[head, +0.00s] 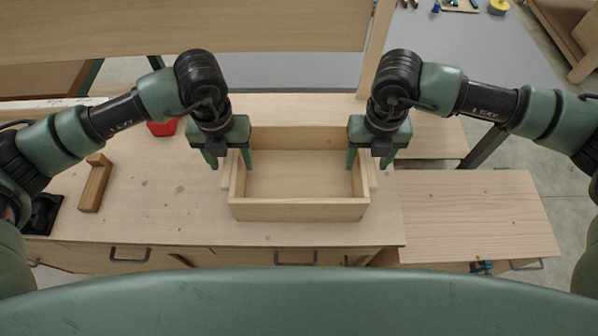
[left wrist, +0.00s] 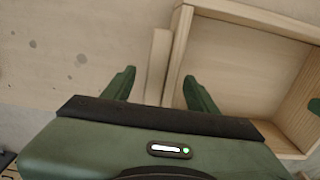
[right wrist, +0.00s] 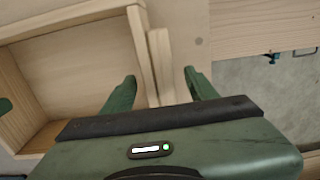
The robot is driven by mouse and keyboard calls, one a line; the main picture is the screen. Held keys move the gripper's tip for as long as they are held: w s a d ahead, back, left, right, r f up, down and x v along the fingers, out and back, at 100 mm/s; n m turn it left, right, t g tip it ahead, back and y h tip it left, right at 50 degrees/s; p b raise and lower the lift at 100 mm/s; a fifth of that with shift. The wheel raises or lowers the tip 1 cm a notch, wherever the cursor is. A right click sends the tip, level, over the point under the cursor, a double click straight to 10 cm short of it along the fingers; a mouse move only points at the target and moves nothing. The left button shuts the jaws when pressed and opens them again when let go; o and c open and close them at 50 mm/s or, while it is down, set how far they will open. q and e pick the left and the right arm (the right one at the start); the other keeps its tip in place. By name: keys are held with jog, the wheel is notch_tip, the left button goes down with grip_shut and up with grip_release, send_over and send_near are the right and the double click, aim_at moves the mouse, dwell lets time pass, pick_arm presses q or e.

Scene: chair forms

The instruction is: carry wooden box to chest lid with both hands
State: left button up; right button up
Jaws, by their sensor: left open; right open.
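The wooden box (head: 298,210) is open-topped, empty and pale, and sits upright on the workbench. A short wooden strip runs along the outside of each end wall. My left gripper (head: 228,163) is open at the box's left end; in the left wrist view its fingers stand on either side of the left strip (left wrist: 157,65). My right gripper (head: 368,163) is open at the right end, its fingers on either side of the right strip (right wrist: 161,65). A flat pale wooden surface to the right looks like the chest lid (head: 480,215); its top is bare.
The workbench (head: 150,205) has clear space left of the box. A small wooden block piece (head: 95,185) lies at its left, and a red object (head: 161,128) sits behind my left arm. A large wooden board (head: 180,25) spans the back. Dark drawer handles show along the front.

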pick_arm(q)
grip_shut()
pick_arm(e)
grip_shut()
dwell(1.2)
